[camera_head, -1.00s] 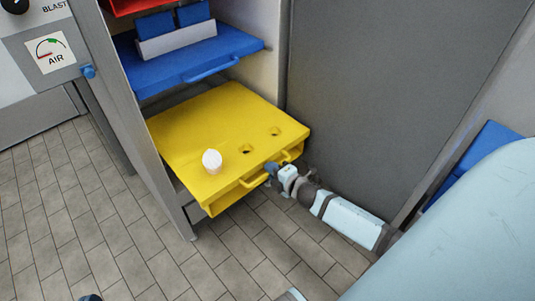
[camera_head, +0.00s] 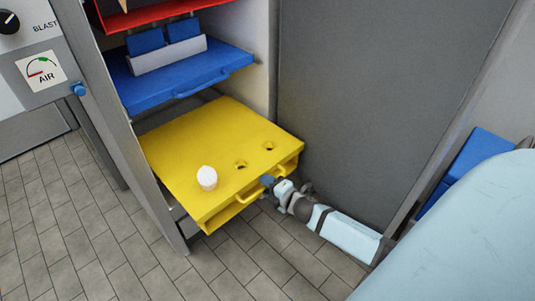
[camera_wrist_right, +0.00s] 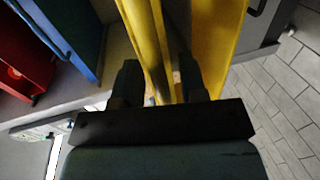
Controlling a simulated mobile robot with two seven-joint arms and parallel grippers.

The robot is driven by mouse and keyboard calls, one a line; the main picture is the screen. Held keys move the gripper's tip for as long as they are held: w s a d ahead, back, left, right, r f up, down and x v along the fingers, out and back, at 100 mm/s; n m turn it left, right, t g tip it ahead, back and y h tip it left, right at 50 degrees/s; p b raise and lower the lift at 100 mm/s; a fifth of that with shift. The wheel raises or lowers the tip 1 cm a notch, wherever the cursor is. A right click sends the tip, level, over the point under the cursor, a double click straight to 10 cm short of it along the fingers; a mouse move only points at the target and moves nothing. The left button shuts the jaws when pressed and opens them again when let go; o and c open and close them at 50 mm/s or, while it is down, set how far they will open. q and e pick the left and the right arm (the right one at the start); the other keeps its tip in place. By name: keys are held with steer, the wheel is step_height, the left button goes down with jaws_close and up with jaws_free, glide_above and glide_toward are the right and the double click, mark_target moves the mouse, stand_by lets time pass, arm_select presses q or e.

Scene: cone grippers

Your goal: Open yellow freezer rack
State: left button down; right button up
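The yellow freezer rack (camera_head: 190,150) sits low in the cabinet, and its front part sticks out past the cabinet post. A white cup-like object (camera_head: 207,178) stands on it beside two dark-rimmed holes. My right gripper (camera_head: 268,182) is at the rack's front, on its yellow handle. In the right wrist view, the two dark fingers of my right gripper (camera_wrist_right: 161,85) stand on both sides of the yellow handle (camera_wrist_right: 150,50), close around it. The exact contact is dim and partly hidden. My left gripper is not in view.
A blue rack (camera_head: 180,78) holding blue packs in a pale holder is above, with a red rack (camera_head: 150,12) over it. A large grey panel (camera_head: 370,100) stands right of the racks. The tiled floor (camera_head: 70,230) in front is clear.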

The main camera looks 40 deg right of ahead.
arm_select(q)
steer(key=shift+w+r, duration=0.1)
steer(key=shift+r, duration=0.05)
